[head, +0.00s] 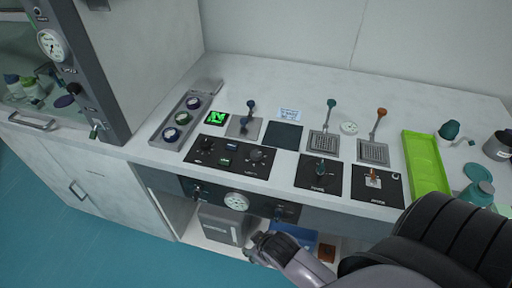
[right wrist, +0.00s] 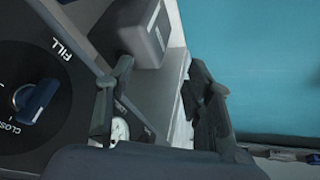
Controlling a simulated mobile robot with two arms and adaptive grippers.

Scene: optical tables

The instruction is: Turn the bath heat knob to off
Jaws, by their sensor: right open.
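No label reading bath heat is legible, so I cannot tell which knob it is. A black control panel (head: 232,167) on the tabletop carries a left knob (head: 206,144), a right knob (head: 257,155) and small displays. The dark front panel below the table edge holds a round gauge (head: 236,201), a left knob (head: 197,192) and a right knob (head: 283,212). My right gripper (head: 262,243) is open and empty, low in front of this panel. In the right wrist view, its fingers (right wrist: 160,66) are apart beside a dark blue knob (right wrist: 36,98) marked FILL and CLOSE. My left gripper is not visible.
A grey box (head: 218,226) and a blue bin (head: 300,236) stand under the table. Floor in front is clear.

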